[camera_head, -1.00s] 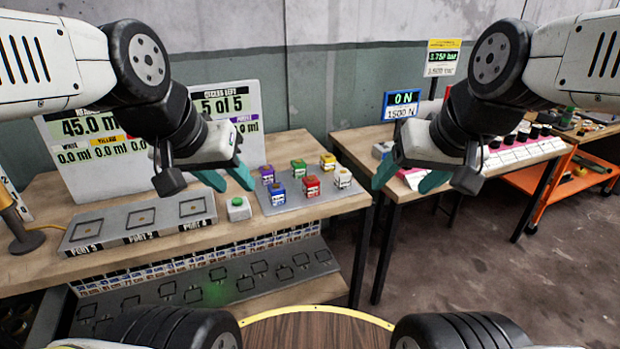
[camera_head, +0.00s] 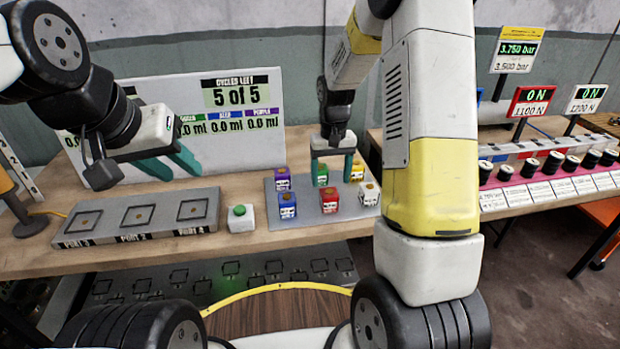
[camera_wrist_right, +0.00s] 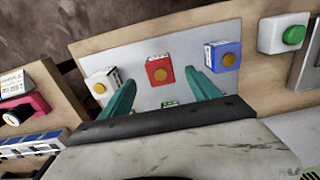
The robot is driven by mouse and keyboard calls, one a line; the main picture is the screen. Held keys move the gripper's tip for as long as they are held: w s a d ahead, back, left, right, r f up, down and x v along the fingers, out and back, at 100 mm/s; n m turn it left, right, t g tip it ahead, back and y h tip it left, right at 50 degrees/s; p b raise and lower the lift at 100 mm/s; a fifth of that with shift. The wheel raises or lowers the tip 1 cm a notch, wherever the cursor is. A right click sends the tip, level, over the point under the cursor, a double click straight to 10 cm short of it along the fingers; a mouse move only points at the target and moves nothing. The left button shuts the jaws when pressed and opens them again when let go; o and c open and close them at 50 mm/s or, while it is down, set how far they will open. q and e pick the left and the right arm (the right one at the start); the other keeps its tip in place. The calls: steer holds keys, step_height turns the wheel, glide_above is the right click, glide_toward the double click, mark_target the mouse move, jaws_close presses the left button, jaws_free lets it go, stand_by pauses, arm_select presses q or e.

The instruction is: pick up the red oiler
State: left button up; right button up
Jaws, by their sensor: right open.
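The red oiler (camera_head: 329,201), a small cube with a round orange-brown top, sits upright on a grey tray (camera_head: 300,233) in the front row. My right gripper (camera_head: 332,171) is open and points down over the tray, around the green oiler (camera_head: 320,174) as seen in the head view. In the right wrist view the red oiler (camera_wrist_right: 160,71) shows between the two teal fingers (camera_wrist_right: 158,83), which do not touch it visibly. My left gripper (camera_head: 178,166) is open and empty, in the air left of the tray.
A blue oiler (camera_head: 287,207) and a white oiler (camera_head: 369,195) flank the red one. Purple (camera_head: 283,178) and yellow (camera_head: 356,172) oilers stand behind. A green button box (camera_head: 240,217) is left of the tray. My right arm hides the table's right part.

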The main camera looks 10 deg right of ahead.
mark_target(329, 192)
steer(key=f, duration=0.5)
steer(key=w+f, duration=0.1)
steer(key=f, duration=0.2)
steer(key=shift+f, duration=0.1)
steer(key=c, duration=1.5)
steer(key=shift+c, duration=0.2)
